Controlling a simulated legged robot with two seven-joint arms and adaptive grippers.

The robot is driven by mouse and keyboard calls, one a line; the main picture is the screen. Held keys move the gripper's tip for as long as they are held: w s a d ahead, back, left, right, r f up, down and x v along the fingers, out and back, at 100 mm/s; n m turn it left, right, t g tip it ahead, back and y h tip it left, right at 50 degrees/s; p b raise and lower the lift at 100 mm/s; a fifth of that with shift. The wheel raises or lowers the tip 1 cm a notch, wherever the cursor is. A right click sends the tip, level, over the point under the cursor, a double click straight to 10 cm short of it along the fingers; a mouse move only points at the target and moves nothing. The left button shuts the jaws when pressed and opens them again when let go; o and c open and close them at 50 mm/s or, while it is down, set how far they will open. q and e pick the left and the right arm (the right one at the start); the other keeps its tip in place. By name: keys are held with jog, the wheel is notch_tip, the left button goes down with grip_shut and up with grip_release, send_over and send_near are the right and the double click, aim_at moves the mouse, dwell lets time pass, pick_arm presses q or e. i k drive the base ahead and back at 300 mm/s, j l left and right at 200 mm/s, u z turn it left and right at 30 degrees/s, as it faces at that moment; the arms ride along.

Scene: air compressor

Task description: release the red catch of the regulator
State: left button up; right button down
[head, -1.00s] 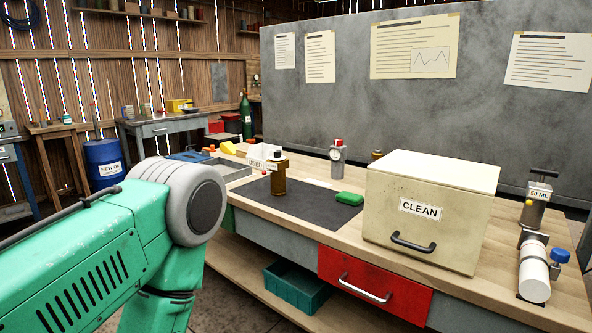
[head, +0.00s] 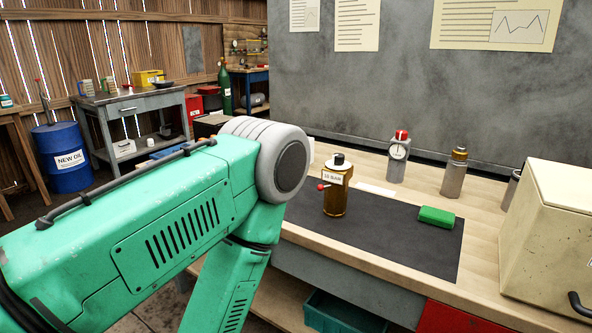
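An amber, bottle-shaped unit (head: 337,203) with a dark and white top and a pale label stands upright on the dark mat. A small red part (head: 322,187) sticks out from its left side, which looks like a catch. Behind it to the right stands a grey cylinder with a round gauge and a red top (head: 398,158). I cannot tell for certain which of the two is the regulator. My green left arm fills the left and middle of the head view, but its gripper is out of sight. My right gripper is not in view.
The dark mat (head: 390,234) lies on the wooden bench with a green block (head: 436,217) on it. A grey bottle with a brown top (head: 455,173) stands behind. A cream box (head: 545,240) blocks the right side. The mat between the amber unit and green block is clear.

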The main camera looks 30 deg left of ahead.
aim_at(321, 187)
jog(key=i+j, duration=0.1)
jog(key=j, duration=0.5)
jog(key=i+j, duration=0.1)
jog(key=j, duration=0.5)
jog(key=i+j, duration=0.15)
jog(key=j, duration=0.4)
jog(key=i+j, duration=0.1)
jog(key=j, duration=0.5)
jog(key=i+j, duration=0.1)
jog(key=j, duration=0.5)
jog(key=z, duration=0.05)
